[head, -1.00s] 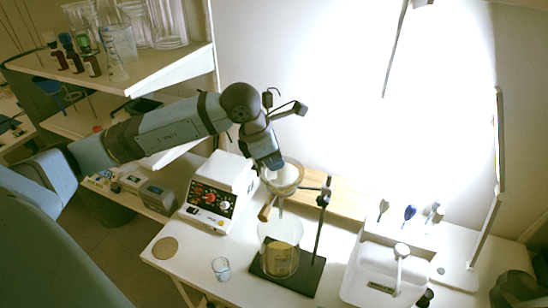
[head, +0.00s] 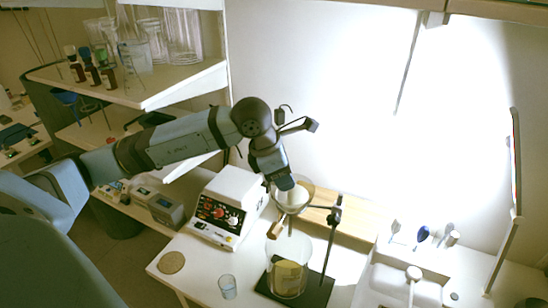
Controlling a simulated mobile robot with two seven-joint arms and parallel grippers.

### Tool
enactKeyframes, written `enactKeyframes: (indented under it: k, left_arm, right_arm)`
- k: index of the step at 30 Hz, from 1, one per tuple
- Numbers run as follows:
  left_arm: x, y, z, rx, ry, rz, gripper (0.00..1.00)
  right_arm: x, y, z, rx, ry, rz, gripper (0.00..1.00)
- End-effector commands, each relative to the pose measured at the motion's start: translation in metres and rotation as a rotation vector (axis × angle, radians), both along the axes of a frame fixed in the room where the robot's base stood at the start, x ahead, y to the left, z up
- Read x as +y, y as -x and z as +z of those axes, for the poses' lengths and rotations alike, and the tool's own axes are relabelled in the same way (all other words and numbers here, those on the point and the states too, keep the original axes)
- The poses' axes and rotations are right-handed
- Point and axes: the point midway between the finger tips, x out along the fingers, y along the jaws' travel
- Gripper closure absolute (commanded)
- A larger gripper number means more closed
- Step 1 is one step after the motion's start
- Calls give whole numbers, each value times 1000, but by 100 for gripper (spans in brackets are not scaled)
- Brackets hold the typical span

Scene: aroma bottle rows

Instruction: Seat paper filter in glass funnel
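The glass funnel (head: 308,202) sits in the ring of a dark retort stand (head: 334,230), above a large glass beaker (head: 287,255) holding yellowish liquid. A white paper filter (head: 292,194) shows inside the funnel's mouth. My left gripper (head: 288,184) points down at the funnel, its tip right at the filter. The fingertips are too small and hidden to show whether they grip the paper. My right gripper is out of view.
A white instrument with a red dial panel (head: 216,212) stands left of the funnel. A small glass (head: 228,287) and a cork disc (head: 171,262) lie at the front left. A white sink (head: 395,284) is at the right. Shelves with glassware (head: 180,79) are at upper left.

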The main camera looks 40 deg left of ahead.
Motion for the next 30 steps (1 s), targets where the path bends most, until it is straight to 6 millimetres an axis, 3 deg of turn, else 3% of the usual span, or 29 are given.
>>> enactKeyframes:
  k: [16, 22, 30]
  left_arm:
    - [29, 32, 102, -4, -2, 0, 68]
    - [33, 37, 117, 0, -2, -1, 68]
    - [34, 38, 119, 0, -2, -1, 68]
  right_arm:
    - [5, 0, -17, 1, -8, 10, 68]
    - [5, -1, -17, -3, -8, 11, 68]
    - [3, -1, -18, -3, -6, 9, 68]
